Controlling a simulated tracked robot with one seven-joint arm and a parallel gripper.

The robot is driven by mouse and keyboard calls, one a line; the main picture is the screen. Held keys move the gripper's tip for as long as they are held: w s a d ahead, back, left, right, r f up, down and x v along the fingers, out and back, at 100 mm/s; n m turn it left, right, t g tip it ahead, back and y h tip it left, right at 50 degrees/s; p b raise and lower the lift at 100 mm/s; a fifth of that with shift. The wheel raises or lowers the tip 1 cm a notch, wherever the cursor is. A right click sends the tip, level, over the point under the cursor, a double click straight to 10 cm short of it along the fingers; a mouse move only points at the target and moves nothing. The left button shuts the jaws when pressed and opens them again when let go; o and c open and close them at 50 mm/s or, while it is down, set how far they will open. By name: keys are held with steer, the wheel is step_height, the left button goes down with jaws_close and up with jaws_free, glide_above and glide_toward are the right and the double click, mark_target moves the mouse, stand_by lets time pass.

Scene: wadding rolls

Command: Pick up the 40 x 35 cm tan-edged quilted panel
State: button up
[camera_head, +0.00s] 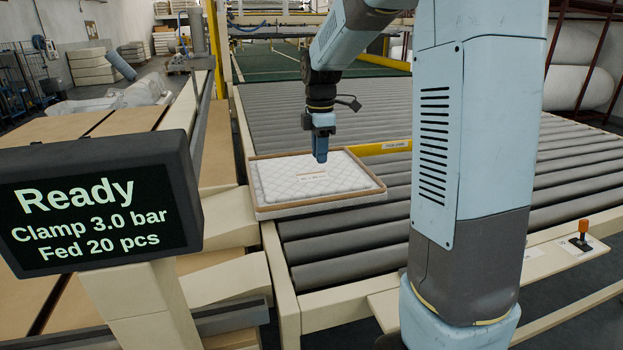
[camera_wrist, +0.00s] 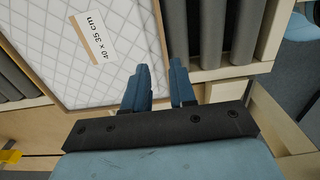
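The tan-edged quilted panel (camera_head: 285,181) lies flat on the rollers, near their left side, in the head view. It is white with a diamond pattern and a small label. In the wrist view the panel (camera_wrist: 110,82) fills the upper left, and its label reads 40 x 35 cm. My gripper (camera_head: 320,160) points down over the panel in the head view. In the wrist view my gripper (camera_wrist: 158,66) has its two blue fingers apart, with the panel's tan edge showing between them. Nothing is held. I cannot tell the height of the fingertips above the panel.
The grey roller conveyor (camera_head: 345,240) spreads around the panel, with a cream frame rail (camera_head: 280,275) on its left. A yellow bar (camera_head: 380,147) lies behind the panel. A display (camera_head: 95,205) stands at the front left, reading Ready. A control lever (camera_head: 583,232) is at the right.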

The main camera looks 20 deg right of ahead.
glide_toward(318, 194)
steer(key=s+f, duration=0.2)
steer(key=shift+s+a+f, duration=0.3)
steer(key=shift+s, duration=0.05)
steer(key=shift+s+a+f, duration=0.1)
steer(key=shift+f, duration=1.3)
steer(key=shift+a+f, duration=0.1)
steer(key=shift+f, duration=1.25)
jaws_close()
